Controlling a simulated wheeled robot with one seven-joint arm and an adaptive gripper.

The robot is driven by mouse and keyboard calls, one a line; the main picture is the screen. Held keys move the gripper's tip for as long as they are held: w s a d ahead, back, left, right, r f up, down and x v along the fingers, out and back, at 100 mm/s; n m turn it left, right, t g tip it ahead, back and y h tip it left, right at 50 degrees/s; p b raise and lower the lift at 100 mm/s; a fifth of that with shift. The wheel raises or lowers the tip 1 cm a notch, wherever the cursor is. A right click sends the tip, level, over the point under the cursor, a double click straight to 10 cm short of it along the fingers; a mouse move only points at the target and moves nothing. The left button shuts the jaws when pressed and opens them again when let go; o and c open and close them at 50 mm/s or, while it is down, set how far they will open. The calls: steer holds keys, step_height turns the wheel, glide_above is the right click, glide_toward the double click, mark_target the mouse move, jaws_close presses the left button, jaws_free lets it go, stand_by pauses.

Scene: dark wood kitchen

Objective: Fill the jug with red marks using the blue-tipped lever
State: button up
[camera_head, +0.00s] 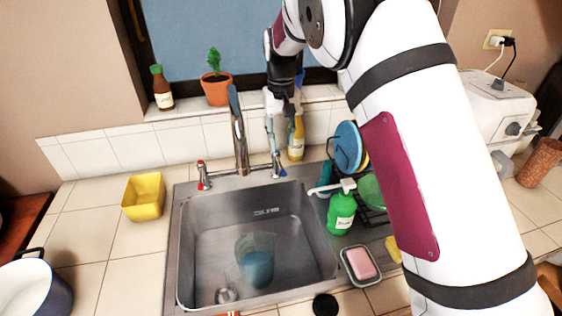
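A clear jug (257,262) stands in the sink, to the right of the drain. Its lower part looks blue, as if it holds water; I cannot make out red marks. The tap (240,135) rises behind the sink, its spout toward the basin. The blue-tipped lever (279,166) is on the tap's right side, and a red-tipped lever (203,175) is on its left. My gripper (281,106) hangs down above and behind the blue-tipped lever, apparently apart from it. Its fingers are small and dark against bottles, so I cannot tell their opening.
The metal sink (188,240) has a yellow container (144,196) to its left. A green soap bottle (341,214), a dish rack (371,208) and a soap dish (361,265) stand to its right. A yellow bottle (296,140) is behind the lever.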

mark_target(281, 166)
step_height(281, 166, down, 9)
steer(key=shift+r+p, duration=0.2)
steer(key=shift+p, duration=0.55)
steer(key=shift+c, duration=0.6)
jaws_close()
